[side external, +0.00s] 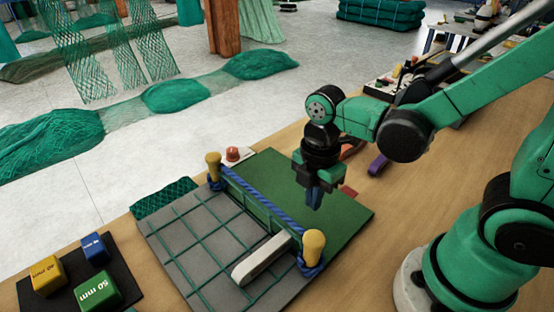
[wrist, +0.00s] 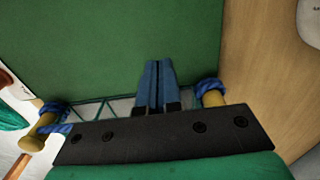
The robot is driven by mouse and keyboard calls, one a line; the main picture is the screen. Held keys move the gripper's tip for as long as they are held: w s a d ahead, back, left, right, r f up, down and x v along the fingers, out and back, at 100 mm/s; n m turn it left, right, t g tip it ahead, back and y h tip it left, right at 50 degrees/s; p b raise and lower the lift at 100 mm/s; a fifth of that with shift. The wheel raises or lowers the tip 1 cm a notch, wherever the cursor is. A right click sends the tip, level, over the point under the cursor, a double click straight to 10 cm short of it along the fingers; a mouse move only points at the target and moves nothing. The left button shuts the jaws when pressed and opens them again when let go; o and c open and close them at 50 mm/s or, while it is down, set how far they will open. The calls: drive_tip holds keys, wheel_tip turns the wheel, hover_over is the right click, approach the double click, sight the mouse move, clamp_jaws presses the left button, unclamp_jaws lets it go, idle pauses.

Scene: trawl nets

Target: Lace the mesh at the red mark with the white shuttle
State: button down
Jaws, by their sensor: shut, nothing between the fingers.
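My gripper (side external: 315,203) is shut and empty, pointing down above the green part of the board (side external: 270,165). In the wrist view its blue fingers (wrist: 156,72) are together over plain green. The white shuttle (side external: 261,258) lies on the green mesh (side external: 207,236), close to the nearer yellow post (side external: 313,246). My gripper is apart from it, up and to the right in the side view. The mesh hangs from a blue rope (side external: 262,202) tied between two yellow posts, over a grey panel. I cannot make out a red mark on the mesh. The shuttle is not visible in the wrist view.
The farther post (side external: 213,166) stands at the board's back left. Yellow, blue and green blocks (side external: 97,289) sit on a black mat at front left. A red button (side external: 232,154), a small red piece (side external: 348,191) and a purple item (side external: 378,164) lie around the board.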

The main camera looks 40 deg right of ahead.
drive_tip(key=w+d+r+m+t, duration=0.2)
drive_tip(key=r+m+t, duration=0.4)
drive_tip(key=m, duration=1)
wheel_tip(320, 180, up, 2)
drive_tip(key=shift+d+r, duration=0.1)
drive_tip(key=shift+d, duration=0.4)
drive_tip(key=c, duration=1.3)
unclamp_jaws()
drive_tip(key=shift+w+d+r+m+t, duration=0.1)
drive_tip(key=shift+w+m+t, duration=0.1)
drive_tip(key=shift+m+t, duration=0.4)
drive_tip(key=o, duration=0.3)
drive_tip(key=shift+w, duration=0.1)
drive_tip(key=o, duration=0.4)
drive_tip(key=a+n+g, duration=0.1)
drive_tip(key=a+n, duration=0.1)
drive_tip(key=a+f+n+g, duration=0.1)
drive_tip(key=a+n, duration=0.1)
drive_tip(key=a+f+n+g+y, duration=0.1)
drive_tip(key=a+n, duration=0.1)
drive_tip(key=shift+w, duration=0.1)
drive_tip(key=shift+o, duration=0.2)
drive_tip(key=n+g+h, duration=0.1)
drive_tip(key=n+g, duration=0.3)
drive_tip(key=n, duration=0.7)
hover_over(265, 251)
wheel_tip(265, 251, down, 4)
drive_tip(key=shift+w+d+f, duration=0.1)
drive_tip(key=shift+d+f, duration=0.05)
drive_tip(key=shift+f, duration=3)
